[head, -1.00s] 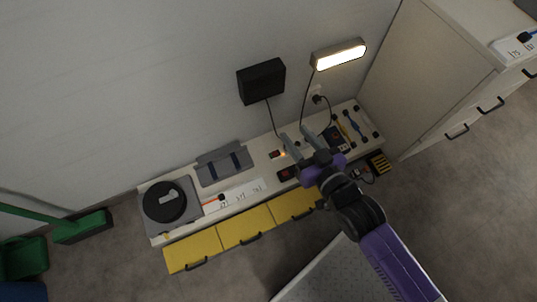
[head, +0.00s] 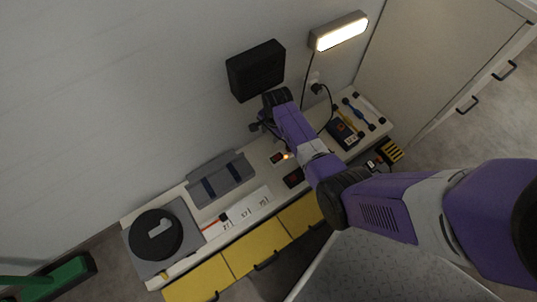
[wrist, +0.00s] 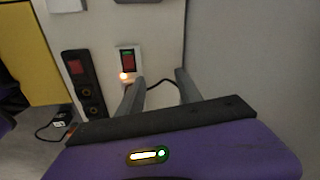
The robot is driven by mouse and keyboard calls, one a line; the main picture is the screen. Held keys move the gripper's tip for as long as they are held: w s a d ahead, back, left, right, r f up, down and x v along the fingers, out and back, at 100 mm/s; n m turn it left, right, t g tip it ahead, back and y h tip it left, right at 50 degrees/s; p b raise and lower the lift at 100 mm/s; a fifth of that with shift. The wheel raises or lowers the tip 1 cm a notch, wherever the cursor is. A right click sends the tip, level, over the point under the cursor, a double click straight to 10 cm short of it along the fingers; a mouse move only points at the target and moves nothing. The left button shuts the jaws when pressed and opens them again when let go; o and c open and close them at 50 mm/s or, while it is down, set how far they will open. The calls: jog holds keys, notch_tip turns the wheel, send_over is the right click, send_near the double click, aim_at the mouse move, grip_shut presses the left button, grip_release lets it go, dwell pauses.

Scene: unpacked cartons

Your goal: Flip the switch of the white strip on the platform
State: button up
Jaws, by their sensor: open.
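A long white strip (head: 246,207) with several sockets lies along the front of the bench top in the head view, with an orange-red piece near its left end. A small white plate with a red rocker switch (wrist: 128,62) and a lit orange lamp shows in the wrist view; it also shows in the head view (head: 277,158). I cannot tell which one is the named strip. My gripper (wrist: 159,80) is open and empty, its fingers just below and right of the small switch in the wrist view. In the head view my arm mostly hides the gripper.
A dark strip with a red switch (wrist: 78,80) lies beside the small plate. A grey holder (head: 222,178) and a black turntable-like disc (head: 155,235) stand left. A black wall box (head: 256,70) and lit lamp (head: 339,32) are above. Yellow drawers (head: 240,255) line the front.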

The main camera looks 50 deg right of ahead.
jog(key=m+g+y, duration=0.1)
jog(key=m+g, duration=0.1)
send_over(275, 158)
jog(key=f, duration=0.2)
notch_tip(275, 158, down, 8)
jog(key=b, duration=0.5)
jog(key=shift+a+r, duration=0.1)
jog(key=shift+r, duration=0.15)
grip_shut()
